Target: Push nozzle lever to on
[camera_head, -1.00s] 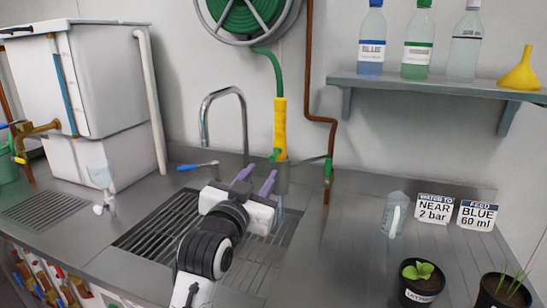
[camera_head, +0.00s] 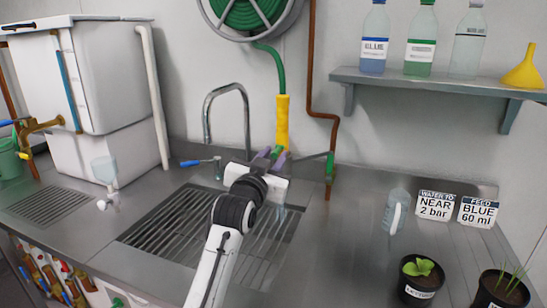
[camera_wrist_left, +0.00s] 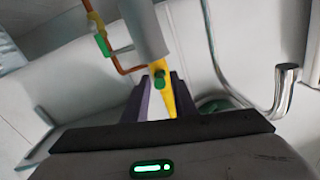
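The yellow nozzle (camera_head: 283,120) hangs upright on the green hose (camera_head: 277,70) in front of the back wall. My left gripper (camera_head: 270,153) is at the nozzle's lower end, and its arm hides part of that area. In the left wrist view, the small green lever (camera_wrist_left: 160,80) shows between the purple fingers of my left gripper (camera_wrist_left: 163,92), with the yellow nozzle (camera_wrist_left: 164,68) behind it. The fingers stand apart, on either side of the lever. I cannot tell whether a finger touches it. My right gripper is not in view.
A grey cylinder (camera_wrist_left: 147,30) stands close beyond the fingers. A copper pipe (camera_head: 313,60) with a green-handled valve (camera_head: 329,165) is just right. A curved metal tap (camera_head: 207,115) stands left.

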